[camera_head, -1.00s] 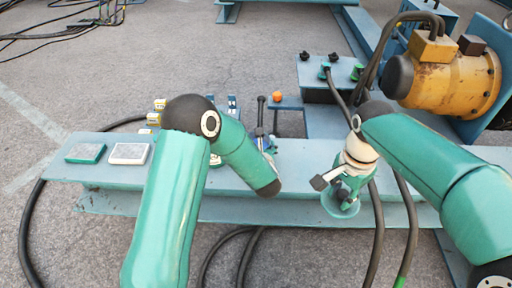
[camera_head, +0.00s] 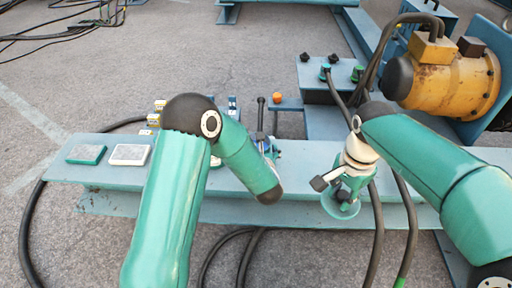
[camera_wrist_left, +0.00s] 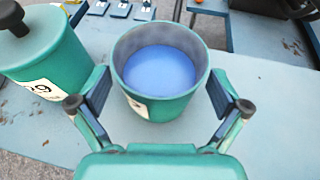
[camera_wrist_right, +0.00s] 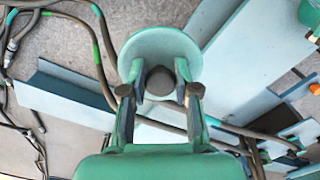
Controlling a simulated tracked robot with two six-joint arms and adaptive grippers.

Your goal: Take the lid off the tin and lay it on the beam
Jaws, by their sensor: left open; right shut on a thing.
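In the left wrist view, an open green tin (camera_wrist_left: 165,100) with blue contents stands upright on the pale blue beam (camera_wrist_left: 275,105). My left gripper (camera_wrist_left: 158,82) is open, with a finger on each side of this tin. In the right wrist view, my right gripper (camera_wrist_right: 165,82) is shut on the dark knob of the round green lid (camera_wrist_right: 160,45). In the head view, the lid (camera_head: 340,206) hangs tilted below my right gripper (camera_head: 343,184), by the front edge of the beam (camera_head: 310,160). My left arm hides the tin there.
A lidded green tin (camera_wrist_left: 45,55) with a black knob stands left of the open tin. Two flat boxes, one green (camera_head: 86,154) and one white (camera_head: 129,154), lie on the beam's left end. Black cables (camera_head: 378,235) hang in front of the beam at the right.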

